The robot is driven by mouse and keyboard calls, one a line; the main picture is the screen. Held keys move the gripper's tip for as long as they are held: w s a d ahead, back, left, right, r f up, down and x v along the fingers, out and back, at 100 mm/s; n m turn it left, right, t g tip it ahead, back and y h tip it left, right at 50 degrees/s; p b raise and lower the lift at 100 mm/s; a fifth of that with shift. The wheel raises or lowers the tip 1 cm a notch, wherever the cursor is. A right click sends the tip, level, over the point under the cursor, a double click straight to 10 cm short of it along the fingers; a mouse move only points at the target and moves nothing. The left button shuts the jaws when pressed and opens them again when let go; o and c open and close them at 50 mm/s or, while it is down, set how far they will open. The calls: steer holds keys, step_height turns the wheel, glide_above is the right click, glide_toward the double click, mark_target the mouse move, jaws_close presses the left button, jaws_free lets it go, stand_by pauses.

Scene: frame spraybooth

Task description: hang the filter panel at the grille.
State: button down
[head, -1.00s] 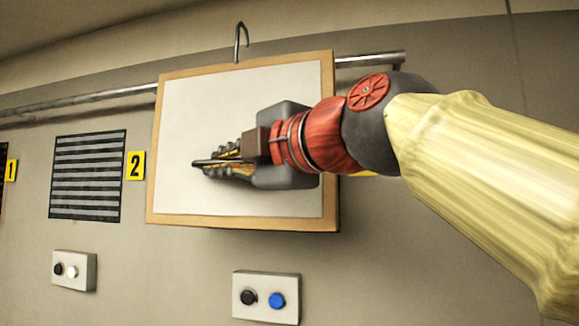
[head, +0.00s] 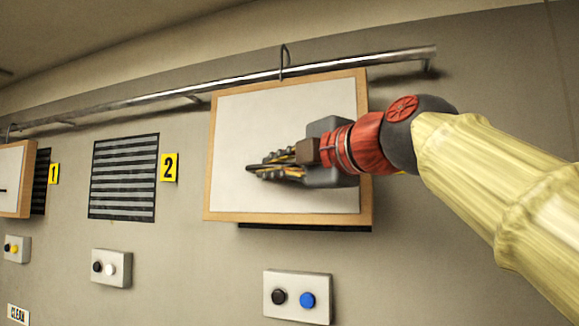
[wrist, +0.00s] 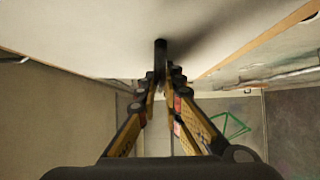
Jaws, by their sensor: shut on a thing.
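The filter panel (head: 235,130) has a white face and a wooden frame, with a thin metal hook (head: 284,55) on its top edge. It stands nearly upright in front of the wall. The hook crosses the metal rail (head: 225,85); I cannot tell whether it rests on it. My gripper (head: 250,169) is shut on a dark peg-like handle on the panel's face; the handle (wrist: 160,52) shows between the fingertips in the wrist view. A dark strip (head: 305,228) shows below the panel, perhaps a grille behind it. A slatted grille (head: 123,178) beside label 2 (head: 169,167) is uncovered.
Another framed panel (head: 12,175) is at the far left, partly over a grille beside label 1 (head: 54,173). Button boxes (head: 297,297) are on the wall below, one (head: 111,268) under grille 2. The wall right of the panel is bare.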

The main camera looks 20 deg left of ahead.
mark_target(280, 186)
steer(key=shift+w+d, duration=0.15)
steer(key=shift+w, duration=1.5)
step_height(280, 186, down, 3)
steer(key=b, duration=0.3)
steer(key=shift+b, duration=0.3)
steer(key=c, duration=1.9)
jaws_free()
steer(key=shift+w+f, duration=0.1)
